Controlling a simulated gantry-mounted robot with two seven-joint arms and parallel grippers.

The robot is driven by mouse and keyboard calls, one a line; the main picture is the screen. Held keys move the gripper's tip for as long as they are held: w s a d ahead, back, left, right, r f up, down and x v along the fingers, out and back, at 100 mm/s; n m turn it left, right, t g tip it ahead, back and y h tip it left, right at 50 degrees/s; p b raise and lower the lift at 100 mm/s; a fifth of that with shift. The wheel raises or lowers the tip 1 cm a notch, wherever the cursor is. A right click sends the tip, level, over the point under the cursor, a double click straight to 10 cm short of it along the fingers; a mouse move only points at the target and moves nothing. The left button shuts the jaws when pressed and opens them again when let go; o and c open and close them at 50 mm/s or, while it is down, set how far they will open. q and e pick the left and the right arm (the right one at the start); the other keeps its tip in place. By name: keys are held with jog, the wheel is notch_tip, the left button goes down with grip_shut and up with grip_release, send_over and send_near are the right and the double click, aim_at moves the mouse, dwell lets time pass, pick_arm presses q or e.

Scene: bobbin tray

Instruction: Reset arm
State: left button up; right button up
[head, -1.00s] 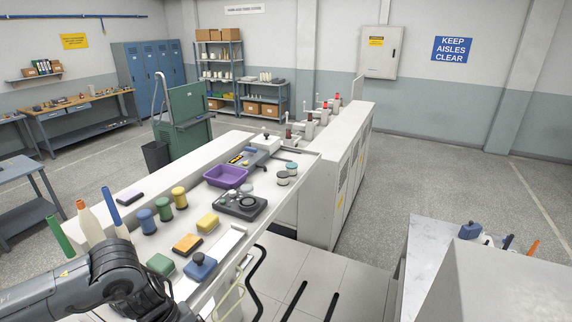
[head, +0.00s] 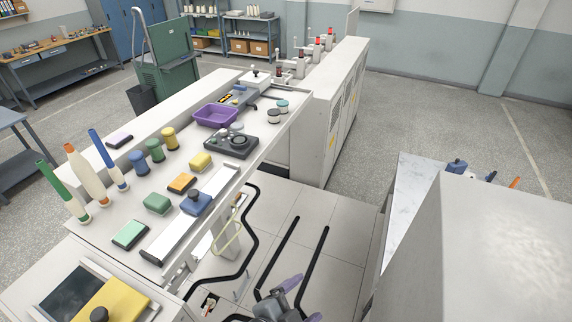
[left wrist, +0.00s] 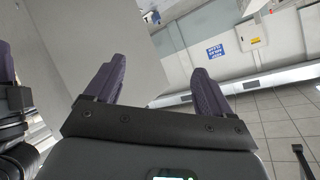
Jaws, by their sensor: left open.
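My left gripper (head: 303,300) is at the bottom middle of the head view, over the floor in front of the tray table and clear of it. Its two purple fingers are apart with nothing between them. The left wrist view shows the same open, empty fingers (left wrist: 153,88). At the left edge of that view, a purple finger and dark housing, seemingly of my right gripper (left wrist: 8,80), are partly cut off. How far its jaws are apart does not show.
The white table (head: 100,225) holds several bobbins, cones, blocks, a purple bin (head: 216,115) and a dark round-topped device (head: 231,144). A grey-white cabinet (head: 500,250) stands at right, beside a metal-topped bench (head: 405,185). Tiled floor (head: 300,225) lies between, with black cables and slots.

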pick_arm(q)
jog(key=s+a+f+n+g+y, duration=0.2)
jog(key=s+a+f+n+y, duration=0.1)
jog(key=a, duration=0.5)
jog(key=s+a+f+n+g+y, duration=0.2)
jog(key=s+a+f+n, duration=0.4)
jog(key=s+a, duration=0.1)
jog(key=s+a+f+n+g+y, duration=0.1)
jog(key=s+a+f+n+y, duration=0.2)
jog(key=a, duration=0.7)
notch_tip(320, 180, down, 2)
jog(key=s+n, duration=0.1)
jog(key=s, duration=0.1)
jog(key=shift+s+n+g+y, duration=0.3)
jog(key=shift+s+g, duration=0.1)
jog(key=shift+f, duration=0.1)
jog(key=shift+c, duration=0.3)
